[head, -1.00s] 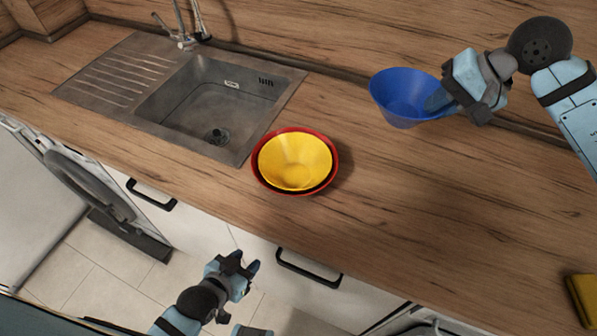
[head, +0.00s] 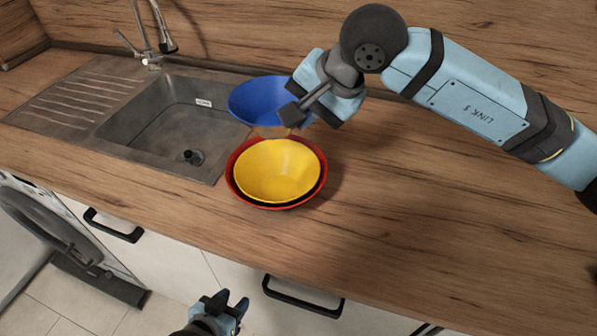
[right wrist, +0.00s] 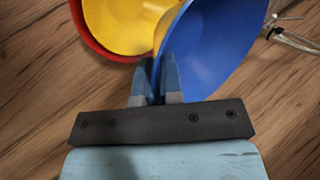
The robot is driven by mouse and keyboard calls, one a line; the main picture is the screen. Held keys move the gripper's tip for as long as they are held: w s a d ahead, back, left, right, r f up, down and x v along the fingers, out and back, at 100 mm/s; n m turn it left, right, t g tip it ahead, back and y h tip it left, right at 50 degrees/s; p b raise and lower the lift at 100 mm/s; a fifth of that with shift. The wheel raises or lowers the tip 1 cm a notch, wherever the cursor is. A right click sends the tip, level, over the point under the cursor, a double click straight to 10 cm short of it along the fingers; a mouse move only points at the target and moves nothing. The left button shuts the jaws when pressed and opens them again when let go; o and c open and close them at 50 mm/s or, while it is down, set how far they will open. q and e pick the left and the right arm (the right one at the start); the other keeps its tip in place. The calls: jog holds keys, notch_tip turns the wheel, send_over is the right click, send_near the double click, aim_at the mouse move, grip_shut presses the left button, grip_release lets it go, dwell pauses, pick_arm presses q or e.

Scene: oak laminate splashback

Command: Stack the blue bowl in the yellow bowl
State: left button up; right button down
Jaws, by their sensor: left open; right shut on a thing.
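The blue bowl (head: 262,103) is held in the air by my right gripper (head: 290,112), which is shut on its near right rim. The yellow bowl sits inside a red bowl (head: 233,188) on the worktop. In the right wrist view the fingers (right wrist: 156,78) grip the rim of the blue bowl (right wrist: 215,45), with the yellow bowl (right wrist: 122,20) and red bowl (right wrist: 88,38) to the left. My left gripper (head: 222,303) is open and empty, low in front of the cabinets.
A steel sink (head: 160,120) with a faucet (head: 155,40) lies to the left of the bowls. The wooden worktop (head: 420,210) to the right is clear. Drawer handles (head: 303,297) line the cabinet front below the worktop edge.

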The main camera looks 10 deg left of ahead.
jog(key=shift+f, duration=6.45)
jog(key=shift+f+b, duration=0.4)
jog(key=shift+b, duration=0.05)
pick_arm(q)
jog(key=shift+a+f+b, duration=0.15)
jog(key=shift+f+b, duration=0.25)
jog(key=shift+f, duration=0.2)
pick_arm(e)
jog(key=shift+f, duration=0.2)
pick_arm(q)
jog(key=shift+w, duration=0.1)
pick_arm(e)
jog(key=c, duration=1.5)
grip_release()
jog(key=shift+c, duration=0.2)
pick_arm(q)
jog(key=shift+r, duration=0.45)
